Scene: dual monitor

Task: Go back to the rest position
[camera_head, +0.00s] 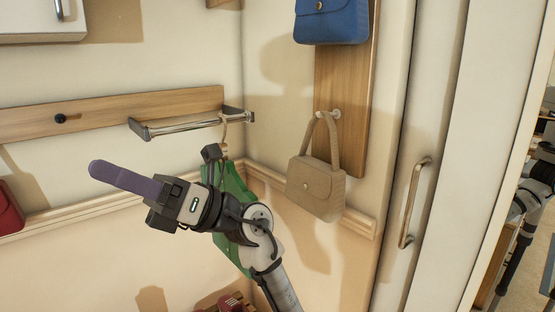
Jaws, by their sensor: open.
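My gripper (124,181) is raised in front of the left wall and points left. It is seen from the side, with a long purple finger-like piece at its end. It is open, and I see nothing held in it. A green item (236,184), seemingly a bag, hangs from the metal rail (190,126) behind my wrist. My wrist and arm hide part of the green item.
A beige handbag (316,186) hangs from a peg on the right wall, below a blue handbag (331,21). A red bag (9,208) is at the left edge. A door handle (413,203) is at right.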

